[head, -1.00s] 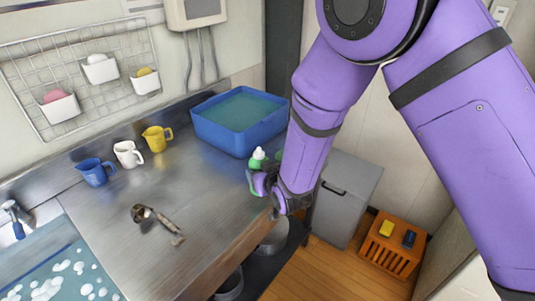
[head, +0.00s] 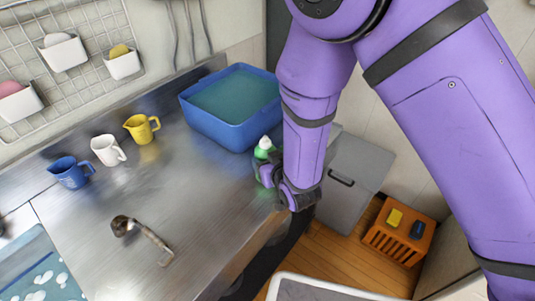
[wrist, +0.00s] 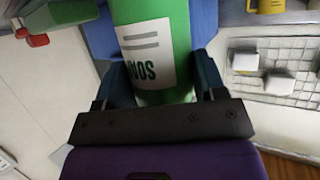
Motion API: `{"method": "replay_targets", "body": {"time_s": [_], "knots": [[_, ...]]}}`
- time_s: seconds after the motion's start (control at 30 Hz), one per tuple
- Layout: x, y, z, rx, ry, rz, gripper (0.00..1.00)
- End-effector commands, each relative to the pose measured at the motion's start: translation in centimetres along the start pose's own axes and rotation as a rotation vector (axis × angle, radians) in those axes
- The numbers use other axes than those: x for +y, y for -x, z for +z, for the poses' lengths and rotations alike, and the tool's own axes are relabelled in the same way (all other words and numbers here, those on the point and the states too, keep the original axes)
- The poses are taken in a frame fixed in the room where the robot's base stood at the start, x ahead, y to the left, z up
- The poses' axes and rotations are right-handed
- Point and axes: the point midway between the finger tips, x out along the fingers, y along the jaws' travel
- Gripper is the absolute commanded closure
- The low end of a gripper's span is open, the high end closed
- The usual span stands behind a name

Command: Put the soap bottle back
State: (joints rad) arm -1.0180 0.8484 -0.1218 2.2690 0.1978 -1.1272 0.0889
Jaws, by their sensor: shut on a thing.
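The soap bottle is green with a white cap. In the head view the soap bottle (head: 264,150) shows beside the blue basin, partly hidden by my gripper (head: 265,172). In the wrist view the bottle (wrist: 179,25) fills the space between the fingers, with its white label facing the camera. My gripper (wrist: 152,85) is shut on the bottle. The bottle stands about upright in the head view. Whether its base touches the counter is hidden.
A blue basin (head: 208,124) of water stands behind the bottle. Yellow (head: 142,129), white (head: 107,150) and blue (head: 70,172) cups line the wall side. A ladle (head: 145,237) lies on the steel counter (head: 200,200).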

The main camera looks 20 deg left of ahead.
Motion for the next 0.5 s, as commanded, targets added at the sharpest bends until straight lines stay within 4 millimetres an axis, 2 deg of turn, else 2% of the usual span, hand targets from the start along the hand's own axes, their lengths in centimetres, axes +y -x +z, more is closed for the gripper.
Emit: {"method": "replay_targets", "body": {"time_s": [0.1,0.47,0.5], "knots": [[-0.22,0.36,0.79,0.001,-0.001,-0.001,0.69],[-0.19,0.22,1.05,0.002,-0.001,0.0,0.69],[-0.2,0.23,1.06,0.001,0.0,-0.001,0.29]]}}
